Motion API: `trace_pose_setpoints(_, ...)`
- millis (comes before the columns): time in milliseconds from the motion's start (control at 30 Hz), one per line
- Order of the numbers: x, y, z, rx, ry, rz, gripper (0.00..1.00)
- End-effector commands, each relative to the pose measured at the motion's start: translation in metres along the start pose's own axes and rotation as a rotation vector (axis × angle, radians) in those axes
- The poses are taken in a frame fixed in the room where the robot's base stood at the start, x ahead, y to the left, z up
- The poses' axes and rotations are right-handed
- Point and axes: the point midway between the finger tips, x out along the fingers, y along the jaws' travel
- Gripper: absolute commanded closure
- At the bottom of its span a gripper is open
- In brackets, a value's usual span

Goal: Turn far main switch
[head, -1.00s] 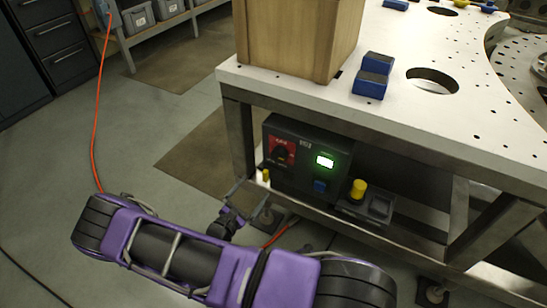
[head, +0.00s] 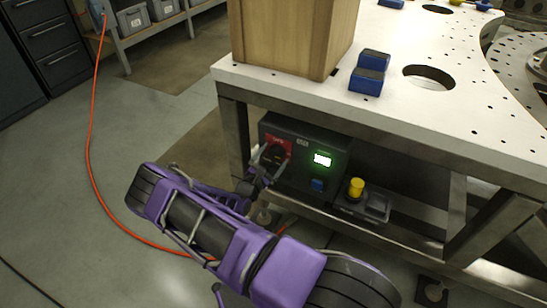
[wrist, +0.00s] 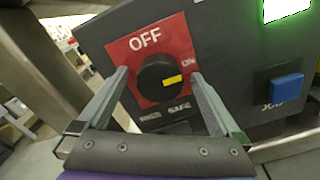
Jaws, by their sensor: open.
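The main switch is a round black knob with a yellow pointer (wrist: 160,77) on a red plate (wrist: 120,48) marked OFF, ON and SAFE. The pointer aims right, roughly toward ON. The plate sits at the left end of a dark control box (head: 300,139) under the table; the knob also shows in the head view (head: 274,153), partly covered by my gripper. My gripper (wrist: 160,74) is open, with one finger on each side of the knob in the wrist view. I cannot tell whether the fingers touch the box face or how deep they reach.
A lit green display (head: 322,160) and a blue button (head: 318,184) are right of the switch. A yellow button (head: 356,186) stands farther right. The table's metal leg (head: 236,140) is close on the left, with the white tabletop (head: 440,125) above. An orange cable (head: 92,130) crosses the floor.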

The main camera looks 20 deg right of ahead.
Motion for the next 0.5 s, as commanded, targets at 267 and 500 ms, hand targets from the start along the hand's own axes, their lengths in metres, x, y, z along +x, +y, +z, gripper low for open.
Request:
trace_pose_setpoints(267, 0.0010, 0.0000, 0.0002, 0.000, 0.000, 0.000, 0.04)
trace_pose_setpoints(500, 0.0008, -0.0001, 0.0002, 0.000, 0.000, 0.000, 0.47)
